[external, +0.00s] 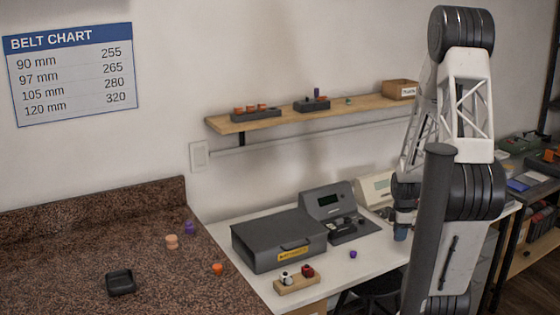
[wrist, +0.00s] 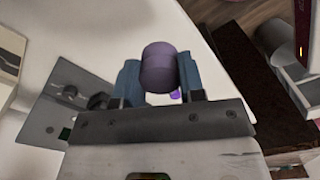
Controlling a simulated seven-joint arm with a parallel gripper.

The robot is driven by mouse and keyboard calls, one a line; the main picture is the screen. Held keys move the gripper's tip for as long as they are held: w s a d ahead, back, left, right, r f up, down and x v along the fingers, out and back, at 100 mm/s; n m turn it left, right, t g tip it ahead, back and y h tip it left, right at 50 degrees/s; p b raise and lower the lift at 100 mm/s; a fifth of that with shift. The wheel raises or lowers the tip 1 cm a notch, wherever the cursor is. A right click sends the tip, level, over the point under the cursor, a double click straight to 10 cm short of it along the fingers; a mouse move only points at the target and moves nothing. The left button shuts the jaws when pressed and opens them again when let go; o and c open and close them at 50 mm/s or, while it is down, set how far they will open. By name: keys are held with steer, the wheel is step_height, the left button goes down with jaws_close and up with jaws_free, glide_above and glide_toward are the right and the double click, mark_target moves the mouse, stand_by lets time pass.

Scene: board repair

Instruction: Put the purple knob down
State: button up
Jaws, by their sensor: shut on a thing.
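A purple knob (wrist: 160,68) sits between the two blue fingers of my gripper (wrist: 161,85) in the wrist view, and the fingers are shut on it. In the external view my gripper (external: 401,231) points down over the right part of the white table (external: 352,272); the held knob cannot be made out there. A separate small purple piece (external: 353,254) lies on the white table, left of my gripper. Another purple piece (external: 189,227) stands on the granite counter at the left. A bright purple bit (wrist: 175,95) shows below the held knob in the wrist view.
A dark grey case (external: 279,243) and a grey device with a display (external: 330,202) stand on the white table. A wooden block (external: 297,284) with knobs is at its front edge. A black tray (external: 121,283) lies on the granite counter (external: 75,248). The table's front strip is mostly clear.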

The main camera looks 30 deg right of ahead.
steer(key=shift+f, duration=1.05)
glide_above(388, 233)
steer(key=shift+f, duration=0.7)
steer(key=shift+f, duration=0.1)
steer(key=shift+f, duration=1.65)
steer(key=shift+f, duration=0.1)
